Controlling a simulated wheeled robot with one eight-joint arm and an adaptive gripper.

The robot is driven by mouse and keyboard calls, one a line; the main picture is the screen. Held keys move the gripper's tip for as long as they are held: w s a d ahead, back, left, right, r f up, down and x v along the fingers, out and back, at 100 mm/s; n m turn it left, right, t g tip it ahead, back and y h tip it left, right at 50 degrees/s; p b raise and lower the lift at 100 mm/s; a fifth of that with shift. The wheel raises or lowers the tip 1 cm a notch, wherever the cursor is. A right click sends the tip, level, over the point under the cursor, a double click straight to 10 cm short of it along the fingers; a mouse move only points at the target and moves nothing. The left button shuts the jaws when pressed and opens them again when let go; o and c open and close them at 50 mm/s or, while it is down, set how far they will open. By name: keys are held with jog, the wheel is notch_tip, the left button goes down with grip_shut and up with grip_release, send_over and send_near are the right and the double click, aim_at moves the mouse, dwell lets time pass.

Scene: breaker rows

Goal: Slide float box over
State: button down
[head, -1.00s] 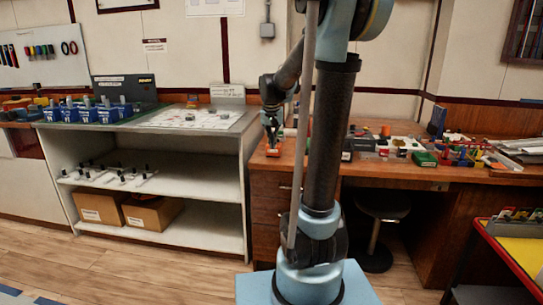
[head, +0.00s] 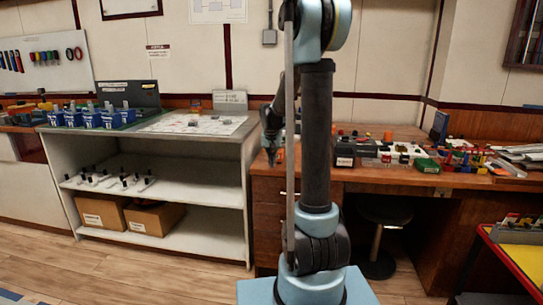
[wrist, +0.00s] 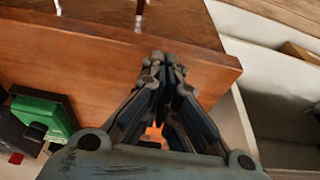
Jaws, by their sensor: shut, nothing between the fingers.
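My gripper (head: 271,156) is shut and empty, pointing down at the left end of the brown desk (head: 275,178). In the wrist view, its fingertips (wrist: 166,60) are close together over the desk's edge. A small orange-red thing, possibly the float box (head: 280,155), shows beside my gripper and is mostly hidden behind it. An orange patch (wrist: 153,133) also shows between my finger links in the wrist view. I cannot tell whether the fingers touch it. No label confirms which object is the float box.
A green box (head: 427,165) sits farther right on the desk, among several small coloured items; a green box (wrist: 42,113) shows at left in the wrist view. A grey shelf unit (head: 205,145) stands left of the desk, with blue bins (head: 92,119) on top.

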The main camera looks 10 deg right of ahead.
jog(key=w, duration=0.2)
jog(key=d+f, duration=0.1)
jog(key=shift+w, duration=0.4)
jog(key=shift+w+d, duration=0.15)
jog(key=shift+w, duration=0.5)
jog(key=w+d, duration=0.1)
jog(key=w, duration=0.4)
jog(key=w+d, duration=0.2)
jog(key=w, duration=0.3)
jog(key=w+d, duration=0.2)
jog(key=w, duration=0.3)
